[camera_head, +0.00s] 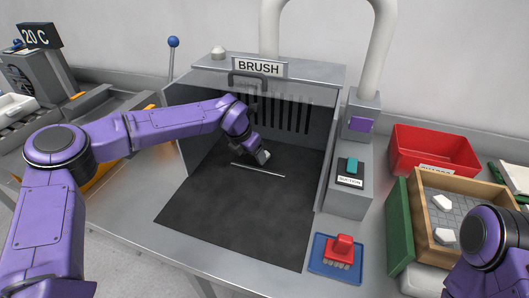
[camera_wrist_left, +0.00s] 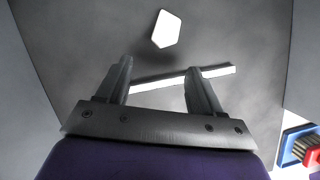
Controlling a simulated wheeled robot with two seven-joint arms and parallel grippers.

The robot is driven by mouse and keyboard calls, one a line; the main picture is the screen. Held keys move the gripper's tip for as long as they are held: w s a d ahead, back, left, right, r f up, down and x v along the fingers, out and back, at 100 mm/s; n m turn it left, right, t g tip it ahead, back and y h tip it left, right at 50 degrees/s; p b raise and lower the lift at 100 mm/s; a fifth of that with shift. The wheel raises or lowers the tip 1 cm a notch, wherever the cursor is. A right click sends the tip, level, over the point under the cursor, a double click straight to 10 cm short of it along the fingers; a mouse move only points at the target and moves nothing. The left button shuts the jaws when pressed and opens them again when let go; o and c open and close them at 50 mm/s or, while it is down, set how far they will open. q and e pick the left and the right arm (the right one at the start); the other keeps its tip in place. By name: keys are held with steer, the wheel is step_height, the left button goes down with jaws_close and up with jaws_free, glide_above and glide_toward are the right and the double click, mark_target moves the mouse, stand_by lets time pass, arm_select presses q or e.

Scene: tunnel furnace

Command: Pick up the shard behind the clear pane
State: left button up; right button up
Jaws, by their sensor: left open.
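A white, angular shard (camera_wrist_left: 166,30) lies on the grey booth floor, ahead of my left fingertips in the left wrist view. In the head view a small pale patch (camera_head: 263,157) shows at the gripper's tip; I cannot tell whether it is the shard or part of the gripper. My left gripper (camera_head: 257,150) is inside the booth, low over its dark floor. In the wrist view its fingers (camera_wrist_left: 160,75) are apart, with nothing held between them. The clear pane (camera_head: 205,98) shows only faintly below the BRUSH sign; its outline is hard to make out. My right gripper is out of view.
A thin white strip (camera_head: 258,170) crosses the floor by the left gripper; it also shows behind the fingers (camera_wrist_left: 160,83). Booth walls stand on both sides. A red brush (camera_head: 342,250) is on a blue mat at front right. A wooden tray (camera_head: 425,220) and red bin (camera_head: 432,150) are further right.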

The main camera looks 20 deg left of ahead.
arm_select(q)
steer(key=w, duration=0.1)
steer(key=w+d+p, duration=0.1)
steer(key=w, duration=0.1)
steer(key=shift+d+r, duration=0.15)
steer(key=shift+d, duration=0.1)
steer(key=x, duration=0.3)
steer(key=shift+w, duration=0.1)
steer(key=shift+a, duration=0.1)
steer(key=c, duration=1.1)
